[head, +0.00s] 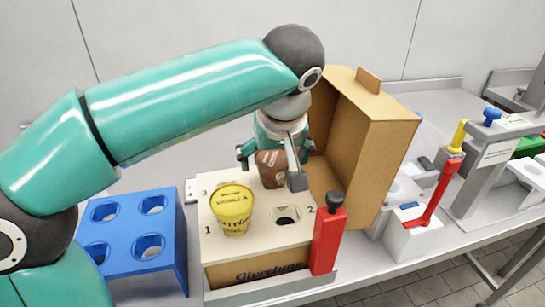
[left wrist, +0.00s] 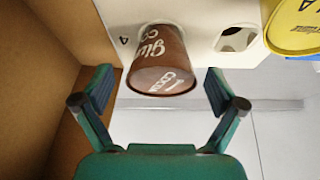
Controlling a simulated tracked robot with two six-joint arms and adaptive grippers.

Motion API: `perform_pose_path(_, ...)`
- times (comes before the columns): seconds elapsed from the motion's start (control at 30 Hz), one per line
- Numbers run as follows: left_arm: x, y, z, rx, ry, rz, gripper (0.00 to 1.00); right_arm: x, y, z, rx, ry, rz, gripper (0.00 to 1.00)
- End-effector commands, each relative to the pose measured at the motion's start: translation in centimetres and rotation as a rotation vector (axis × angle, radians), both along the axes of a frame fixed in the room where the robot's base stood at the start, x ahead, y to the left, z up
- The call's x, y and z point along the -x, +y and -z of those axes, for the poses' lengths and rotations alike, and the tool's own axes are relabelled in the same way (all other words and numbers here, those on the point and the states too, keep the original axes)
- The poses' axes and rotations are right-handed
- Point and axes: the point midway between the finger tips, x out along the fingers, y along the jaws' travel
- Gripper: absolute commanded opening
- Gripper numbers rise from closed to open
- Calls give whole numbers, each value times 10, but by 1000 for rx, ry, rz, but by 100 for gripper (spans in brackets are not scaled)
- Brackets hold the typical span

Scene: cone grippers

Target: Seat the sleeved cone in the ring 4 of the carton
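The sleeved cone (head: 270,168), brown with pale lettering, stands at the back right of the carton's white top, beside the mark 4 in the left wrist view (left wrist: 160,62). Its lower end goes down at ring 4, which it hides; I cannot tell how deep it sits. The carton (head: 222,274) has numbered rings in its top. My left gripper (head: 275,156) is over the cone. In the left wrist view its fingers (left wrist: 157,92) stand apart on either side of the cone, with gaps to both. My right gripper is not in view.
A yellow vanilla cup (head: 232,207) stands in ring 1. Ring 2 (head: 286,214) is empty. The open cardboard lid (head: 375,150) rises close at the right. A red post with a black knob (head: 328,238) stands at the front right. A blue rack (head: 128,232) is at left.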

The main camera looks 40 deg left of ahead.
Motion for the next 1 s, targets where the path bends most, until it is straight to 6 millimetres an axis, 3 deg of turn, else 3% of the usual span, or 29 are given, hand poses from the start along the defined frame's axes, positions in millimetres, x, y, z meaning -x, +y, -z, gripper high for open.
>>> perform_pose_path(0.47, 2, -3, -8, 0, -2, 2, 99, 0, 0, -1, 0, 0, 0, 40)
perform_pose_path(1.0, 28, -31, -94, 0, -2, 2, 99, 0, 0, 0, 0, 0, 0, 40)
